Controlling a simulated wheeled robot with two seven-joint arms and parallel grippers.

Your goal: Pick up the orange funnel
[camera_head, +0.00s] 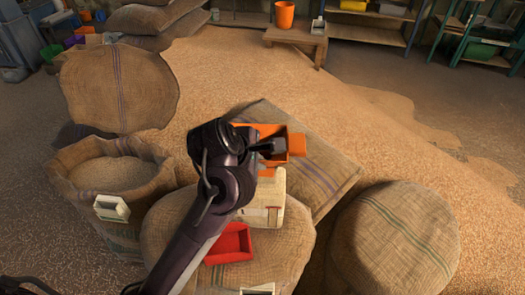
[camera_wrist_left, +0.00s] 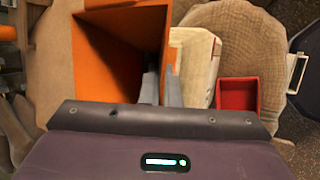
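The orange funnel (camera_head: 297,144) is near the middle of the head view, partly hidden by my left arm and gripper. In the left wrist view its square open mouth (camera_wrist_left: 118,48) faces the camera. My left gripper (camera_head: 268,148) is at the funnel's near wall. In the left wrist view its two fingers (camera_wrist_left: 163,86) sit close together, one inside the mouth and one outside, with the wall pinched between them. I cannot tell whether the funnel touches the sack beneath. My right gripper is not in view.
A cream box (camera_head: 264,205) and a red tray (camera_head: 231,243) stand on a round sack just nearer. An open grain sack (camera_head: 110,175) is at left, another sack (camera_head: 405,235) at right. Grain covers the floor behind. An orange bucket (camera_head: 285,14) stands on a stool (camera_head: 297,38).

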